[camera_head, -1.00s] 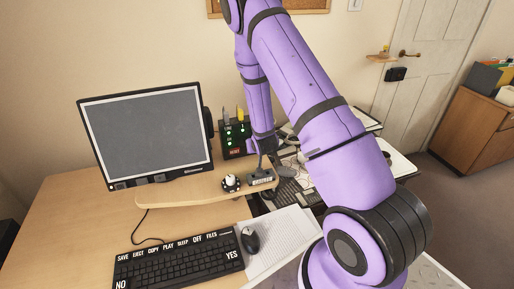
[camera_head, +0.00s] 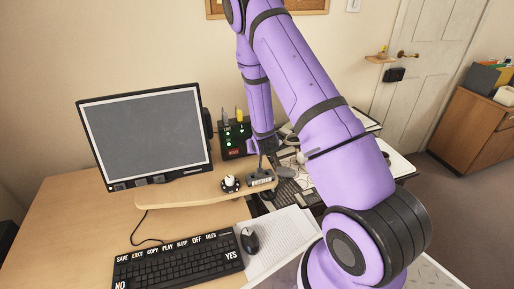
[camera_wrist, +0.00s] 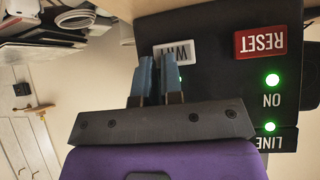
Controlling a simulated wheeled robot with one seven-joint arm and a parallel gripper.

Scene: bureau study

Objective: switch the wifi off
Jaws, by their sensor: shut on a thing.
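The black router box (camera_head: 236,140) stands at the right of the monitor, with lit green lights and a red reset button. In the wrist view its dark face (camera_wrist: 215,75) fills the right side, upside down. The white wifi switch (camera_wrist: 187,47) there is partly covered by my fingers. My gripper (camera_wrist: 156,62) has its two blue-grey fingers close together at the left part of this switch, shut on it. The grip itself is hidden behind the fingertips. The red reset button (camera_wrist: 261,44) lies right of the fingers, apart from them. The ON light (camera_wrist: 272,80) glows green.
A monitor (camera_head: 145,135) stands left of the router. A keyboard (camera_head: 178,262) and mouse (camera_head: 249,240) are nearer. Papers and office things crowd the right.

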